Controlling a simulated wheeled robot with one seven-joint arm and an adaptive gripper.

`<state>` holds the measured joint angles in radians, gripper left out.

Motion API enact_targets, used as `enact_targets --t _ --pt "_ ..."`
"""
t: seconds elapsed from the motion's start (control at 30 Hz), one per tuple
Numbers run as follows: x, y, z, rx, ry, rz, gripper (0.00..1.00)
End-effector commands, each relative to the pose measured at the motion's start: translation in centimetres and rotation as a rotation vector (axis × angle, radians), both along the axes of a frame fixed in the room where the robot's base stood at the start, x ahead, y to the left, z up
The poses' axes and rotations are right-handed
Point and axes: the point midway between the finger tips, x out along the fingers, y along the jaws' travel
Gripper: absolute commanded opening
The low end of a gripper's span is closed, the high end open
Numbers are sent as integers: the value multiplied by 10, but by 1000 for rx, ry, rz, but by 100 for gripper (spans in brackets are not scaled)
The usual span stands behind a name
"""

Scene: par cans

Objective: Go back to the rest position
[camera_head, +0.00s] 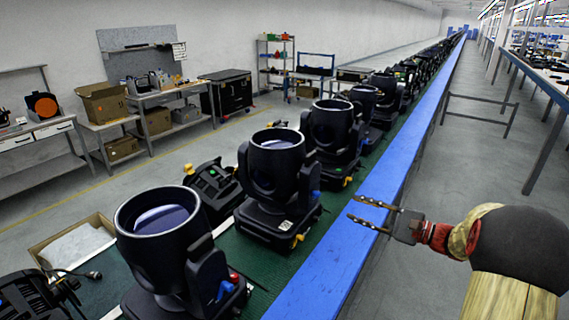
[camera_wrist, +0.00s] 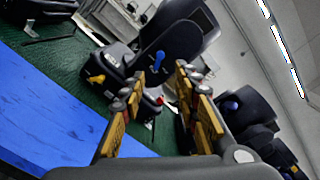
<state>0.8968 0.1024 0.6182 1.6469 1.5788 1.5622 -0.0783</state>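My gripper (camera_head: 372,213) is at the right in the head view, above the blue rail along the conveyor. Its two fingers are apart with nothing between them. In the wrist view my gripper (camera_wrist: 155,92) also shows open and empty, with a black par can (camera_wrist: 178,45) beyond the fingertips. In the head view a row of black par cans stands on the green belt. The nearest par can (camera_head: 165,225) is at the lower left, another (camera_head: 275,165) stands behind it, and a third (camera_head: 333,130) farther back. My gripper touches none of them.
The blue rail (camera_head: 400,150) runs along the belt's right side. An open cardboard box (camera_head: 103,102) sits on a bench at the left. A cardboard tray (camera_head: 72,247) lies at the lower left. Grey floor (camera_head: 460,180) is clear right of the rail, with metal frames (camera_head: 480,112) beyond.

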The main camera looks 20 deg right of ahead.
Motion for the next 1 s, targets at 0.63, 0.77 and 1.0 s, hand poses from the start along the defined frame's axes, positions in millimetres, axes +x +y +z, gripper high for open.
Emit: enact_targets --t 0.63,0.77,1.0 --pt "-146 108 -128 -686 522 389 31" --pt "-193 133 -121 -1025 525 547 31" --pt "-244 160 -84 -1586 353 736 31"
